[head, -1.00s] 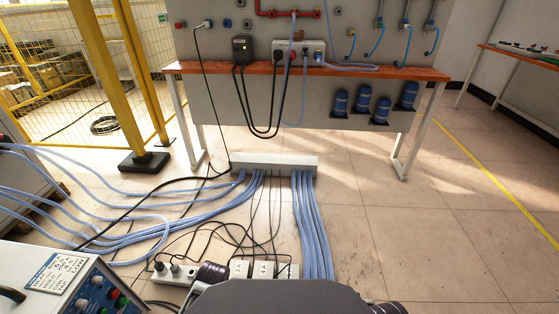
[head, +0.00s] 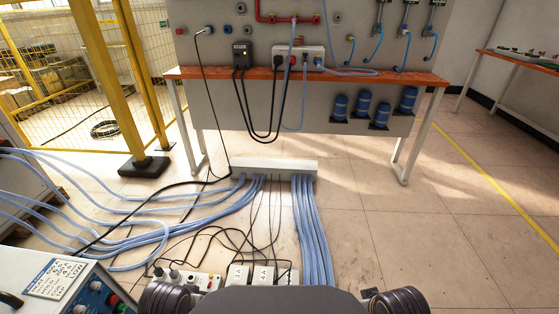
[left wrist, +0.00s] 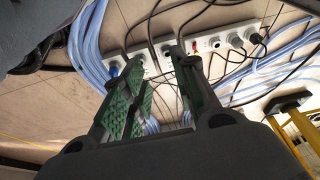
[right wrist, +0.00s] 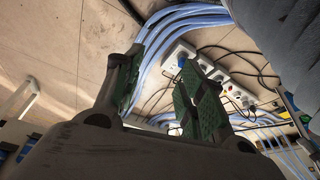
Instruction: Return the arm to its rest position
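My left gripper (left wrist: 156,62) shows in the left wrist view with its two green-padded fingers apart. Nothing is between the pads; a white power strip (left wrist: 215,40) and cables lie on the floor beyond. My right gripper (right wrist: 158,62) shows in the right wrist view, its fingers also apart and empty, with blue hoses (right wrist: 165,35) and the power strip (right wrist: 235,92) beyond. Neither gripper shows in the head view. There, only dark ribbed links of my arms show at the bottom edge, one at each side of my body.
The power strip (head: 185,279) and loose black cables lie on the floor close in front of me. Blue hoses (head: 312,235) run to a white floor channel (head: 275,167). A control box (head: 60,283) stands at the left. Floor at the right (head: 440,245) is clear.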

